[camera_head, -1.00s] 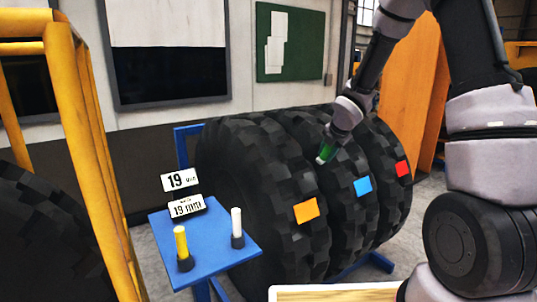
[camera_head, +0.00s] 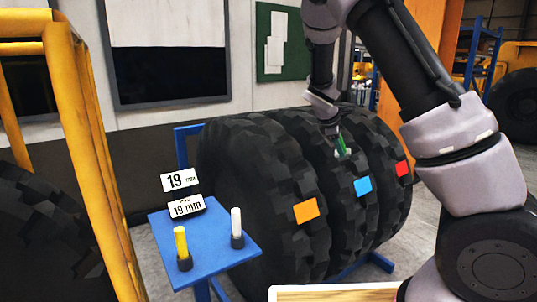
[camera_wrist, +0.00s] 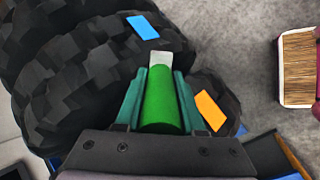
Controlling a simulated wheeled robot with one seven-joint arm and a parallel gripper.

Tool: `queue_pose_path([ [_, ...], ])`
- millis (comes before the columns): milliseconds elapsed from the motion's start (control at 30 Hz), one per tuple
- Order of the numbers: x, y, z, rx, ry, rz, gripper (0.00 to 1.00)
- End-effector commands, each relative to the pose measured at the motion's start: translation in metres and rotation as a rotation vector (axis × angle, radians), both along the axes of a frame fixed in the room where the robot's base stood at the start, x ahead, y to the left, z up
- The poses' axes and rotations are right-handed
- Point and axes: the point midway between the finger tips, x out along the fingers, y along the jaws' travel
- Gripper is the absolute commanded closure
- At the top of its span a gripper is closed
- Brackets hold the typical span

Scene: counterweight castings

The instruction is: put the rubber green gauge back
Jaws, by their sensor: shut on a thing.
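The green gauge (camera_wrist: 160,103) is a green cylinder with a pale flat tip. In the wrist view it lies between the two teal fingers of my gripper (camera_wrist: 158,95), which is shut on it. In the head view my gripper (camera_head: 339,145) points down over the middle tyre, with the green gauge (camera_head: 341,146) partly covered by the fingers. Its pale tip is close to the tread; I cannot tell whether it touches. The blue stand (camera_head: 215,262) at the lower left holds a yellow gauge (camera_head: 181,243) and a white gauge (camera_head: 236,224), both upright in dark holders.
Several big black tyres stand in a row, with orange (camera_head: 306,210), blue (camera_head: 362,186) and red (camera_head: 402,169) patches. Signs reading 19 mm (camera_head: 187,206) stand at the stand's back. A yellow frame (camera_head: 80,130) rises at the left. A wooden-topped surface (camera_head: 335,294) is at the bottom.

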Motion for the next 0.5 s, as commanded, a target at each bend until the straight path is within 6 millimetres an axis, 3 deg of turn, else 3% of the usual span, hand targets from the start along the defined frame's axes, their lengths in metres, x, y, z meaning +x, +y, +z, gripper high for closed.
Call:
queue_pose_path([
  [200,0.002,-0.017,0.008,-0.001,-0.003,-0.368,1.00],
  [500,0.000,-0.036,0.017,0.000,-0.002,-0.786,1.00],
])
